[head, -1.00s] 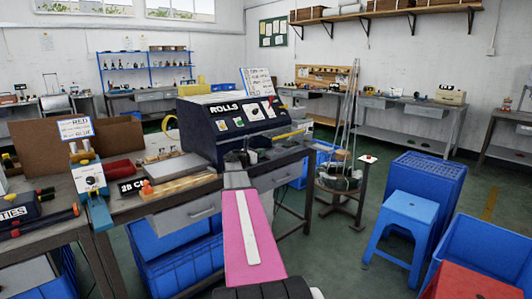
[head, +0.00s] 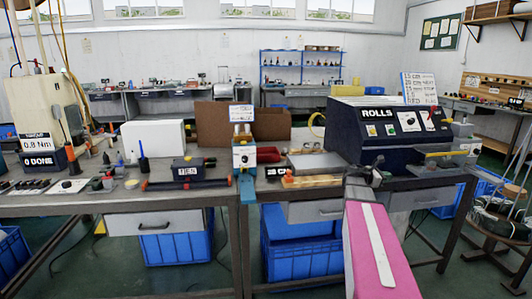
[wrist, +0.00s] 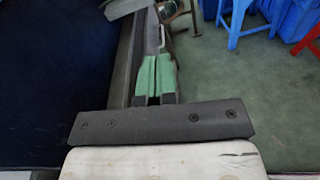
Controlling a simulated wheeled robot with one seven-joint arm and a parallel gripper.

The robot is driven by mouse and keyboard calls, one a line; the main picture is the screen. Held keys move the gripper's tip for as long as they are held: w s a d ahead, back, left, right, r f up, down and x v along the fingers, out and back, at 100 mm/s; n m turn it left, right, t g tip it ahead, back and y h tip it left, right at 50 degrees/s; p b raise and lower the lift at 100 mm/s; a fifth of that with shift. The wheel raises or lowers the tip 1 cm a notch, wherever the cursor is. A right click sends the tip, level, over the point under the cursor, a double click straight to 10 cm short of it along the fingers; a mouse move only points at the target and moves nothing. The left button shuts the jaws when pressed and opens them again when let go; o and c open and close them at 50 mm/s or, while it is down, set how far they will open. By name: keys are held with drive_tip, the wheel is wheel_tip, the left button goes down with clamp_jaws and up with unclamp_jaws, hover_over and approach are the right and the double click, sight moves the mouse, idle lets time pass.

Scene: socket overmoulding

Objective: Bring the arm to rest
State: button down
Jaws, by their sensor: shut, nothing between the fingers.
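My arm, with its pink link and white stripe, reaches in from the bottom right of the head view. My gripper (head: 364,172) is at its far end, in front of the dark ROLLS machine (head: 375,150), close to the bench's front edge. In the wrist view my gripper (wrist: 156,78) shows two green-padded fingers side by side, closed together, with nothing held between them. The dark panel at left in the wrist view lies beside the fingers. Whether anything touches the fingers cannot be told.
The long bench (head: 170,200) carries a TIES unit (head: 194,170), a blue-and-white post unit (head: 243,155) and a white box (head: 153,139). Blue crates (head: 290,255) stand underneath. In the wrist view, a blue stool (wrist: 240,15) stands on open green floor.

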drive_tip(key=s+a+f+m+y, duration=0.4)
drive_tip(key=a+f, duration=0.4)
drive_tip(key=a, duration=0.1)
drive_tip(key=s+a+f+m+y, duration=0.3)
drive_tip(key=a+f+m+y, duration=0.1)
drive_tip(key=a+f, duration=0.45)
drive_tip(key=s+a+f+m+y, duration=0.3)
drive_tip(key=a, duration=0.4)
drive_tip(key=s+a+f+m+g+y, duration=0.1)
drive_tip(key=s+a+f+m+y, duration=0.1)
drive_tip(key=a, duration=0.5)
drive_tip(key=s+a+f+m+y, duration=0.3)
drive_tip(key=s+a+m, duration=0.1)
drive_tip(key=s+a, duration=0.2)
drive_tip(key=shift+a+f+g+y, duration=0.3)
drive_tip(key=shift+a+g, duration=0.1)
drive_tip(key=shift+a, duration=0.4)
